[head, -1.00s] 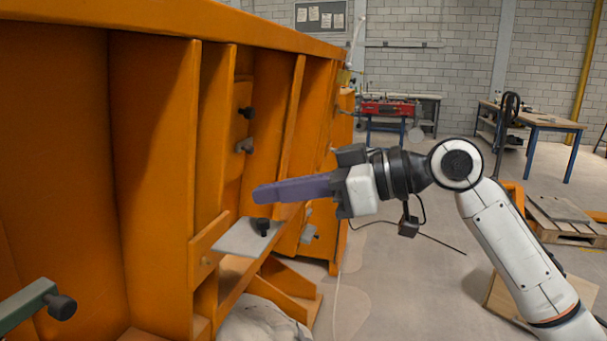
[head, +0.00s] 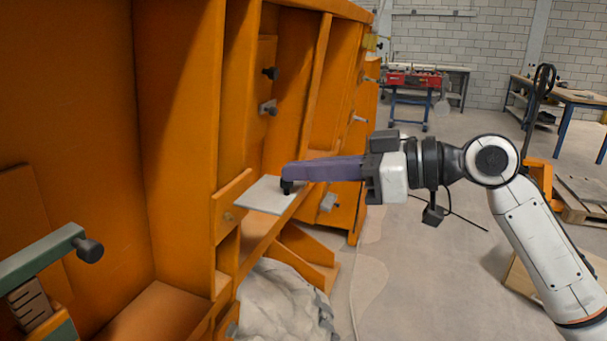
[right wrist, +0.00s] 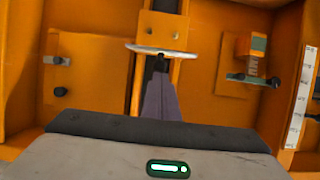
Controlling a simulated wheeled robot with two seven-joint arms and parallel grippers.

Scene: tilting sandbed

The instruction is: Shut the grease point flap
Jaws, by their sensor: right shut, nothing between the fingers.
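The grease point flap is a pale grey plate (head: 262,196) with a black knob (head: 287,187) near its outer end. It stands open, sticking out roughly level from an orange bracket (head: 231,206) on the orange machine. My right gripper (head: 288,173) has long purple fingers, which are shut and empty. Their tips are at the knob and hide part of it; I cannot tell whether they touch. In the right wrist view the flap (right wrist: 145,48) shows nearly edge-on, just beyond the fingertips (right wrist: 160,76). My left gripper is not in view.
A green arm with a black knob (head: 89,250) juts out at the lower left. Orange ribs stand around the flap, with small black knobs (head: 270,73) behind. A grey lumpy sack or heap (head: 280,300) lies below.

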